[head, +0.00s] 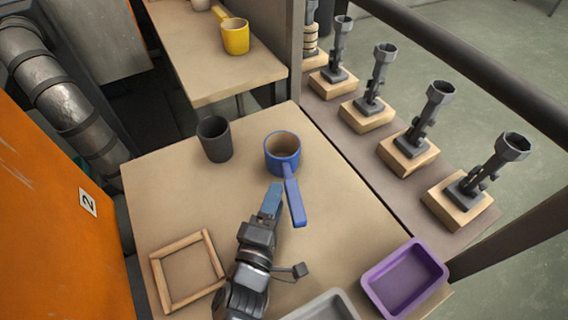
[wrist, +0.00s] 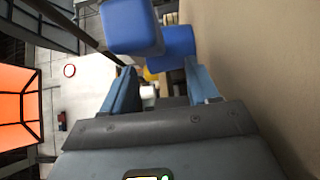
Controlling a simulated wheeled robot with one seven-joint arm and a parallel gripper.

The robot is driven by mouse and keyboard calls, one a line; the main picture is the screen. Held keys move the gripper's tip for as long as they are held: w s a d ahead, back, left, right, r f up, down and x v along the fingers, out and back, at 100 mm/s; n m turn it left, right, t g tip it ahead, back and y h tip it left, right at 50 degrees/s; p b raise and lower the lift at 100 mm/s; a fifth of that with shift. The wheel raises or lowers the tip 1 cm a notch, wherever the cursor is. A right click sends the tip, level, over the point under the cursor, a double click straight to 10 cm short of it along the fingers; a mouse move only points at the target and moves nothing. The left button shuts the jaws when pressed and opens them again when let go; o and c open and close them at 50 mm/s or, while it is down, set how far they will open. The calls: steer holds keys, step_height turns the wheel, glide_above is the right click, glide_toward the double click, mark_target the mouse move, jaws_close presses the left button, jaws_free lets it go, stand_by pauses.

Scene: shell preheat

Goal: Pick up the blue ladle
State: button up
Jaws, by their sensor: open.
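The blue ladle (head: 295,203) stands on the tan table, its round cup towards the back and its flat handle pointing to the front. It also shows as blue shapes at the top of the wrist view (wrist: 132,27). My gripper (head: 271,195) is just left of the handle and in front of the cup in the head view. Its two blue-grey fingers are apart in the wrist view (wrist: 163,78), with nothing held between them. The ladle lies beyond the fingertips there. I cannot tell the exact gap to the handle.
A dark grey cup (head: 214,139) stands left of the ladle. A wooden frame (head: 157,282) lies at front left. A purple tray (head: 437,283) and a grey tray (head: 345,306) are at front right. Dark fittings on wooden blocks (head: 407,155) line a ledge to the right.

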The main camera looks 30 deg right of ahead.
mark_target(288, 181)
steer(key=x, duration=0.6)
steer(key=shift+r+p, duration=0.2)
steer(key=shift+p, duration=0.15)
jaws_close()
